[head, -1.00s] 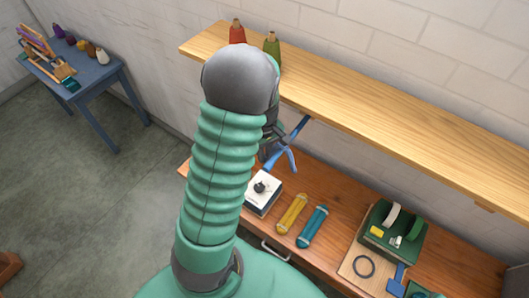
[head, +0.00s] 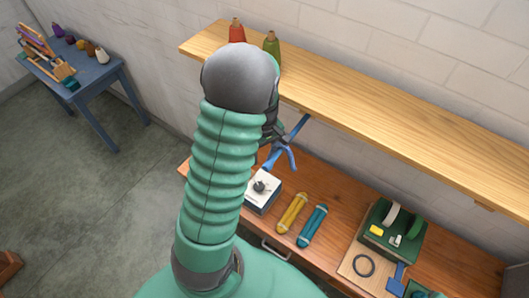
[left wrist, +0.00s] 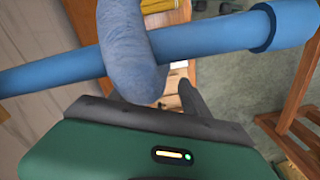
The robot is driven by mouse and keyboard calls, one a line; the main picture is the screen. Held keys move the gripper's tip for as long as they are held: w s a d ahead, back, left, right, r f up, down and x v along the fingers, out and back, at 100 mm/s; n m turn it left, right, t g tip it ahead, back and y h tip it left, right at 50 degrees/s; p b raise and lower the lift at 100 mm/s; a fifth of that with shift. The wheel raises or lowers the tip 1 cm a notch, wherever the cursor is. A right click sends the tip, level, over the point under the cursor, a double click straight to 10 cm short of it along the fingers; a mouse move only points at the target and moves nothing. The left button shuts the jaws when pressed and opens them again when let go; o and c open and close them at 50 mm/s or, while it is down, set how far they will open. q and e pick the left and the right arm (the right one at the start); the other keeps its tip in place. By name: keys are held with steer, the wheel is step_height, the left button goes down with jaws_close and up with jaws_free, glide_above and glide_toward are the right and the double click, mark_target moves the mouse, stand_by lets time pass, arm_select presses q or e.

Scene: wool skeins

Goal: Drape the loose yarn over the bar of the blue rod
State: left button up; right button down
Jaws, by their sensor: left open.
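The blue rod (head: 301,126) sticks out below the wooden shelf, above the workbench. It also crosses the left wrist view as a smooth bar (left wrist: 205,40) with a thicker end at the right. The loose blue yarn (head: 288,157) hangs at the rod in the head view, with its lower part spread in a fork. In the left wrist view the fuzzy yarn (left wrist: 128,50) lies across the near side of the bar. My left gripper (head: 271,130) is open close beside the rod and yarn, partly hidden by my arm. My right gripper is not in view.
The shelf (head: 400,110) carries a red cone (head: 237,33) and a green cone (head: 271,46). On the bench are a white-topped box (head: 262,190), yellow (head: 292,212) and teal (head: 313,225) skeins and a green box (head: 392,232). A blue side table (head: 85,82) stands far left.

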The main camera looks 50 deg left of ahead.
arm_select(q)
steer(key=o, duration=0.6)
steer(key=shift+r, duration=0.1)
step_height(320, 180, up, 5)
steer(key=p, duration=0.5)
steer(key=shift+r, duration=0.15)
